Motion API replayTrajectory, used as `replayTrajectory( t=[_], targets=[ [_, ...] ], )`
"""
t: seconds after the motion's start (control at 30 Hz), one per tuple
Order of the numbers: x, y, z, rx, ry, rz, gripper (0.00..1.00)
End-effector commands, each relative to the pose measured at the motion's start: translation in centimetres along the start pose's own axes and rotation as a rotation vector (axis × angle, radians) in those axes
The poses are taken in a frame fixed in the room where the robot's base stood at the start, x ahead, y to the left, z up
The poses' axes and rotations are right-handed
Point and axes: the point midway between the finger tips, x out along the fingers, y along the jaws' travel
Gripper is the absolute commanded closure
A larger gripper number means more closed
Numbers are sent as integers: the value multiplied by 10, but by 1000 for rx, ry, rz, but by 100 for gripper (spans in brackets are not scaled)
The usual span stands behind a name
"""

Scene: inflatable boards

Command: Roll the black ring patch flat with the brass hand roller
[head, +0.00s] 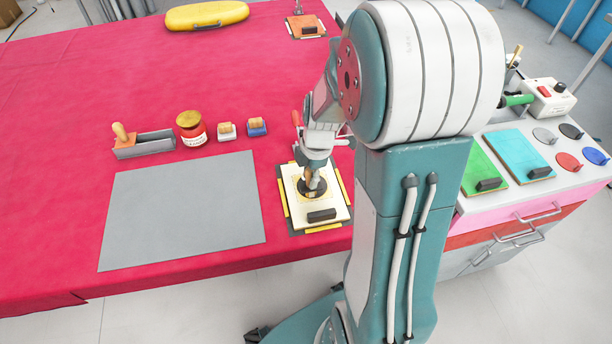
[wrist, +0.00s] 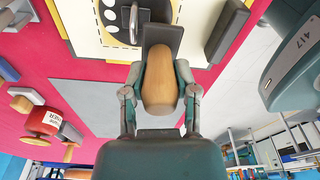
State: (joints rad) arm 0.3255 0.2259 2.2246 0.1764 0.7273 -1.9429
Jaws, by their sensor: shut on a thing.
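The black ring patch (head: 312,189) lies on a cream board (head: 299,212) near the front right of the table. Part of the patch (wrist: 112,22) also shows at the top of the wrist view. My gripper (head: 314,168) is over the board, shut on a wooden handle (wrist: 160,78), which I take to be the hand roller's. A dark grey piece (wrist: 164,38) is at the handle's far end, beside the patch. The roller's working end is largely hidden, so I cannot tell whether it touches the patch.
A black block (head: 321,215) sits on the board's front edge, with yellow strips (head: 283,198) beside the board. Left are a bare grey mat (head: 180,212), a grey tray (head: 146,144) with a wooden-handled tool, and a red jar (head: 191,129). A side cabinet (head: 540,190) stands right.

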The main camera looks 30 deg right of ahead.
Motion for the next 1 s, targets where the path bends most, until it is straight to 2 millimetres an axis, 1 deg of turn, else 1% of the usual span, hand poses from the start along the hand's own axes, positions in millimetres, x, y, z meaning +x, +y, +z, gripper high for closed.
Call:
replayTrajectory(
  t=[0.17,0.43,0.67,1.0],
  targets=[
    [0,-1,3,-1,0,-1,100],
    [-1,-3,16,1,0,-1,100],
    [-2,-4,21,0,0,-2,100],
    [-4,-7,34,0,0,-1,100]
  ],
)
